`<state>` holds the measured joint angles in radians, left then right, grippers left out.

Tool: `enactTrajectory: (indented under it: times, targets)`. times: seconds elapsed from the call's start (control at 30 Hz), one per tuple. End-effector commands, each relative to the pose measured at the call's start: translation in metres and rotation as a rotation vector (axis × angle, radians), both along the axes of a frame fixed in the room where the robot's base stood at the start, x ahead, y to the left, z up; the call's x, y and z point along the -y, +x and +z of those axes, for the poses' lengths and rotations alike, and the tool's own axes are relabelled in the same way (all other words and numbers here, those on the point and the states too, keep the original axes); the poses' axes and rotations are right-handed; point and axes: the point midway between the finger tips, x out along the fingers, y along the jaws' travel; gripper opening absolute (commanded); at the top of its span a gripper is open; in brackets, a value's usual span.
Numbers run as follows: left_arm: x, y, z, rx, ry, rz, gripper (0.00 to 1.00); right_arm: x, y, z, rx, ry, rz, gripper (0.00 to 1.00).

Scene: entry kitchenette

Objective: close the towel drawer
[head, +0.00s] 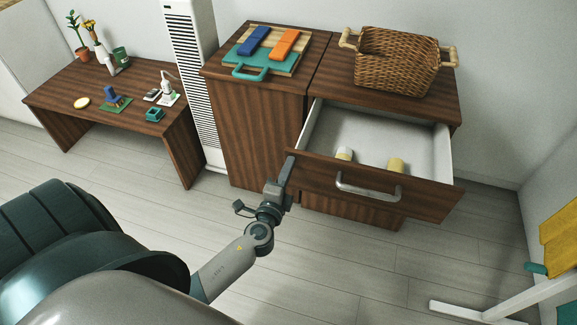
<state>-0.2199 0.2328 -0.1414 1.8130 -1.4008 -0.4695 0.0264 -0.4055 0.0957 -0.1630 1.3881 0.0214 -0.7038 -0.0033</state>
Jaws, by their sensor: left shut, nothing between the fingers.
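The towel drawer (419,195) is pulled well out of the right-hand dark wood cabinet (446,103). Its front carries a curved metal handle (368,190). My left gripper (286,170) is shut and empty, at the left end of the drawer front. I cannot tell whether it touches the front. My right gripper is not in view.
A wicker basket (394,62) stands on the cabinet above the drawer. Boards and a teal tray (250,71) lie on the cabinet beside it. A low table (60,98) with small items is at left. A white-footed stand (487,314) is at lower right. Floor before the drawer is clear.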

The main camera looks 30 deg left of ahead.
Motion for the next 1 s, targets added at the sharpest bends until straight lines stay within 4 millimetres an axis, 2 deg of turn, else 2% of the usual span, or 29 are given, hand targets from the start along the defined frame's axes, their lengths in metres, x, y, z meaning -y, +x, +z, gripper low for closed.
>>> enactTrajectory:
  times: [0.17, 0.37, 0.53, 0.67, 1.0]
  targets:
    - [-0.001, 0.005, 0.0, 0.001, -0.001, 0.0, 0.0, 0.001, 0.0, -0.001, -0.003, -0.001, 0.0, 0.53]
    - [-0.007, 0.024, 0.0, 0.003, 0.0, 0.001, 0.0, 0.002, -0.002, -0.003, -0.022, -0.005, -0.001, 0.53]
    - [-0.016, 0.055, 0.0, 0.004, -0.001, 0.001, 0.0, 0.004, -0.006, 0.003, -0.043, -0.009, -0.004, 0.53]
    - [-0.025, 0.085, 0.0, 0.005, 0.0, 0.002, 0.0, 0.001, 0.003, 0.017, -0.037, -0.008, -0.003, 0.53]
    - [-0.045, 0.156, -0.001, 0.004, 0.0, 0.0, 0.0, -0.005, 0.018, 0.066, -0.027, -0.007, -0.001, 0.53]
